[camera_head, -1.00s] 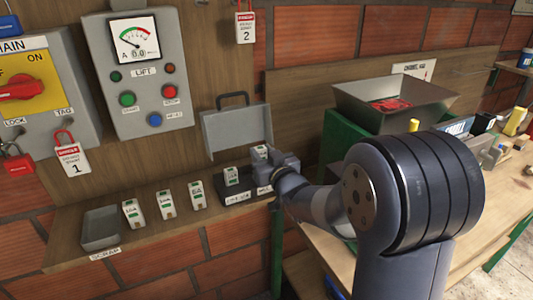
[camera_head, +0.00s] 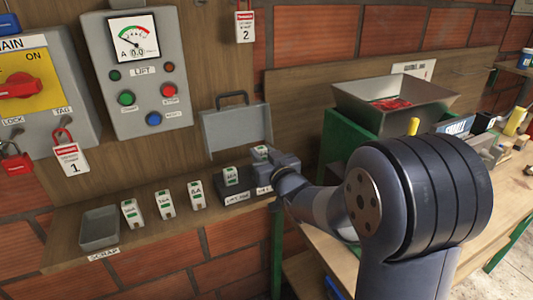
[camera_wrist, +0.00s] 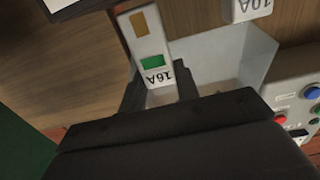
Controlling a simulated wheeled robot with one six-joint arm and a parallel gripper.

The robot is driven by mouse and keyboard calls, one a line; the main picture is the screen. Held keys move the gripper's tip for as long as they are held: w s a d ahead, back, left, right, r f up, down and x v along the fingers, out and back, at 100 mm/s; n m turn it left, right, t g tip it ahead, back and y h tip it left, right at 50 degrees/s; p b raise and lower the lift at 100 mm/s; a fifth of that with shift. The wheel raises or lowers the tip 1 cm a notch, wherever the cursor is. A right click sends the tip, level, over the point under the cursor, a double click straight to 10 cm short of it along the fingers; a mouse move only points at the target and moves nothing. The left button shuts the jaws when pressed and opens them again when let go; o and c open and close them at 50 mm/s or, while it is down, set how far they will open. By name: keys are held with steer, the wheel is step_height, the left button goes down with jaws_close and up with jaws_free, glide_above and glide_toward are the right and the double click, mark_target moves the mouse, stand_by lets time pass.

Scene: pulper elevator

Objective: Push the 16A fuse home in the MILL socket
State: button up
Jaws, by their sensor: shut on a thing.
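The 16A fuse (camera_wrist: 152,55) is white with a green window and a tan patch. My gripper (camera_wrist: 160,86) is shut on it, with one dark finger on each side. In the head view the fuse (camera_head: 260,152) shows at the tip of my gripper (camera_head: 272,160), above the right end of the black fuse block (camera_head: 236,197). The MILL socket is on that right end, mostly hidden by my gripper. I cannot tell how deep the fuse sits. Another white fuse (camera_head: 230,176) stands in the block's left socket; its 10A label shows in the wrist view (camera_wrist: 252,9).
A grey open cover (camera_head: 235,130) stands behind the block. Several white fuses (camera_head: 164,205) stand on the shelf to the left, beside the grey scrap tray (camera_head: 100,228). The lift panel (camera_head: 143,75) is above. A metal hopper (camera_head: 395,100) stands to the right.

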steer(key=shift+f+b, duration=2.15)
steer(key=shift+b, duration=0.9)
stand_by(1.8)
stand_by(0.3)
steer(key=o, duration=1.1)
steer(key=shift+s, duration=0.1)
steer(key=v, duration=1)
steer(key=shift+s+d+r+b, duration=0.1)
steer(key=shift+s+d+b, duration=0.1)
steer(key=shift+s+b, duration=0.15)
steer(key=shift+w, duration=0.15)
